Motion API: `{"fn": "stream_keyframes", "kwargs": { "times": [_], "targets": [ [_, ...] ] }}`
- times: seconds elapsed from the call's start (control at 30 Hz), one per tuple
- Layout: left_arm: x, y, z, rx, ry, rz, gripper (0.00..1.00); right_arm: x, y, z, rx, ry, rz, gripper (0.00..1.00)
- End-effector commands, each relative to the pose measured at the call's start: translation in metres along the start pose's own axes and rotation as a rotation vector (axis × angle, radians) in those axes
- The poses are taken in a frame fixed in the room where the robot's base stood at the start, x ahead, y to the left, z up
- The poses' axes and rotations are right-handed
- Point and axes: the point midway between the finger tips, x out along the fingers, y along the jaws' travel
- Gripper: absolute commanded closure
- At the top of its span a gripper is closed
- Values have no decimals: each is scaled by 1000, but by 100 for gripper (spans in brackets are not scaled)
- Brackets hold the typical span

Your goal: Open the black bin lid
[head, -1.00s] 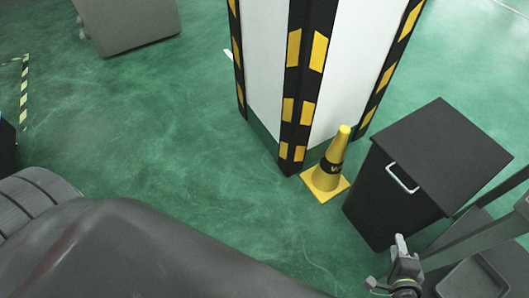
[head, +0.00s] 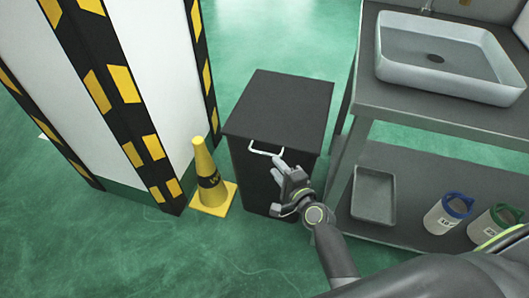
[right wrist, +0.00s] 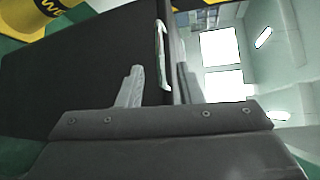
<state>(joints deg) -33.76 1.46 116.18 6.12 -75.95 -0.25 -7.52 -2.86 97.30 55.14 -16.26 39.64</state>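The black bin (head: 262,185) stands upright on the green floor with its flat black lid (head: 280,103) lying closed on top. A pale bar handle (head: 266,151) is on the front, just under the lid's edge. My right gripper (head: 283,164) is in front of the bin, its fingertips close to the handle. In the right wrist view the two fingers (right wrist: 159,70) are apart with nothing gripped. The handle (right wrist: 162,55) shows in the gap between them, and I cannot tell whether they touch it. The lid's edge shows beside it. My left gripper is not in view.
A yellow cone (head: 209,180) stands close left of the bin, beside a white pillar (head: 120,80) with black-yellow guards. On the right is a grey bench (head: 430,118) with a sink (head: 450,55), a tray (head: 373,195) and jugs on its lower shelf.

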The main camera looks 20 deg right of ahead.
Motion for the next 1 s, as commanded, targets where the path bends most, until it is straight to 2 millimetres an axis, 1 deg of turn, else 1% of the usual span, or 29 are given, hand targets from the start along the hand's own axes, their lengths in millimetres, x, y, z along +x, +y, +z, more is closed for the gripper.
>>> {"fn": "stream_keyframes", "kwargs": {
  "times": [0.03, 0.2, 0.3, 0.43, 0.6, 0.87, 0.9, 1.0],
  "targets": [
    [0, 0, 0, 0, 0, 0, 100, 12, 0, 0, 0, -1, -2, 68],
    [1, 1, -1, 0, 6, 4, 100, 43, 0, 0, -3, -1, -1, 68],
    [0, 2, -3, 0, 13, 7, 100, 58, 0, 0, -2, 0, 0, 68],
    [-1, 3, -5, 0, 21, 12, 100, 72, 1, 0, -1, 0, 0, 68],
    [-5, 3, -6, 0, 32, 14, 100, 81, 1, -1, -1, 1, 0, 68],
    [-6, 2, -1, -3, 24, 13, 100, 82, 0, -1, -2, 1, 0, 68],
    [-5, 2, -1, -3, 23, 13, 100, 82, 0, -1, -2, 1, 0, 70],
    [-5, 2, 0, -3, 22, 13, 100, 81, 0, -1, -1, 1, 0, 83]
  ]
}}
